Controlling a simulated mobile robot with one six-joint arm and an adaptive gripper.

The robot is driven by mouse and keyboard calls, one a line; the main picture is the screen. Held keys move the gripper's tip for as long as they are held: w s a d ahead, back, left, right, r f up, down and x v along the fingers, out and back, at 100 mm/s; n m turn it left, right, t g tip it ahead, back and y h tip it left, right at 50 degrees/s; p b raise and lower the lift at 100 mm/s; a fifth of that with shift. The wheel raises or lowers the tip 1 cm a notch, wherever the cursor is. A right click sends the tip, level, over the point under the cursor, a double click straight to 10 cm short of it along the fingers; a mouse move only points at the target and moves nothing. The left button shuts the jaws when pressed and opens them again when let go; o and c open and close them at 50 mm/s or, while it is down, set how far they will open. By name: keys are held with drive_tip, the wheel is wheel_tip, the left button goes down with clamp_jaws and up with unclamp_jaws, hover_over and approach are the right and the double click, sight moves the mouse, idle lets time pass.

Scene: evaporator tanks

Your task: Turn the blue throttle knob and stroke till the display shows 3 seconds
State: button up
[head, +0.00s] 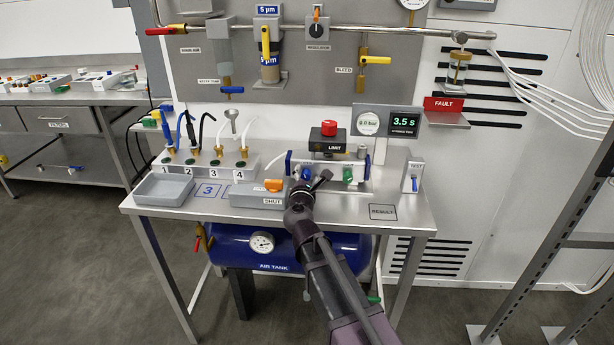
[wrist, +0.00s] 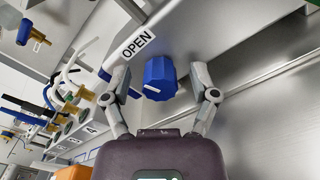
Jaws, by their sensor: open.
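The blue throttle knob (wrist: 159,76) is ribbed and has a white pointer mark; it sits below an OPEN label (wrist: 138,42) in the wrist view. My gripper (wrist: 159,82) is open, with one finger on each side of the knob. Small gaps seem to show between fingers and knob. In the head view my gripper (head: 314,180) is at the front of the white cylinder unit (head: 328,163), mostly covering the knob. The display (head: 404,122) reads 3.5 s in green.
A green knob (head: 347,174) is on the same unit, right of my gripper. A LIMIT box with a red button (head: 329,128) stands behind. A TEST switch (head: 413,180) is at the right edge.

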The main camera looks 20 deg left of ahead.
drive_tip(key=shift+w, duration=0.1)
clamp_jaws()
drive_tip(key=shift+m, duration=0.3)
drive_tip(key=shift+m, duration=2.4)
unclamp_jaws()
